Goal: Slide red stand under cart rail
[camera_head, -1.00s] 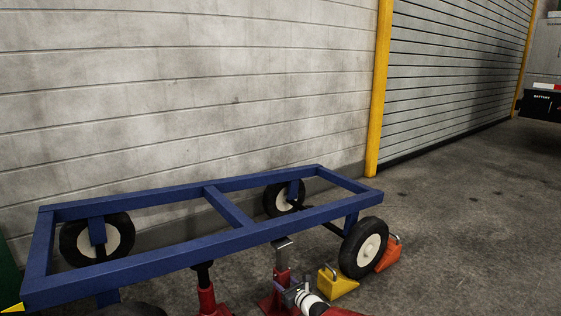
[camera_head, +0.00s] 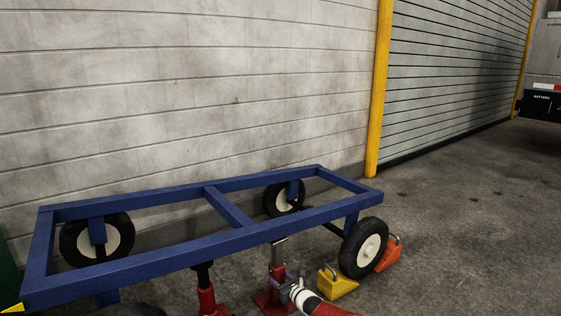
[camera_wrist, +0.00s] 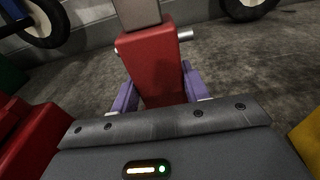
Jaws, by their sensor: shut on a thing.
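The blue cart (camera_head: 135,258) is a frame of rails on dark wheels along the wall. A red stand (camera_head: 275,283) with a grey post is below its near long rail, right of the middle. The post's top is hidden by the rail in the head view, so I cannot tell whether it touches. My gripper (camera_head: 288,290) is at the stand's right side, shut on its red body. In the wrist view, the purple fingers (camera_wrist: 157,92) are on both sides of the red stand (camera_wrist: 150,62), which looks upright.
A second red stand (camera_head: 207,298) with a black post is under the same rail to the left. A yellow chock (camera_head: 338,283) and an orange chock (camera_head: 389,257) sit by the right front wheel (camera_head: 364,249). Floor right of the cart is clear.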

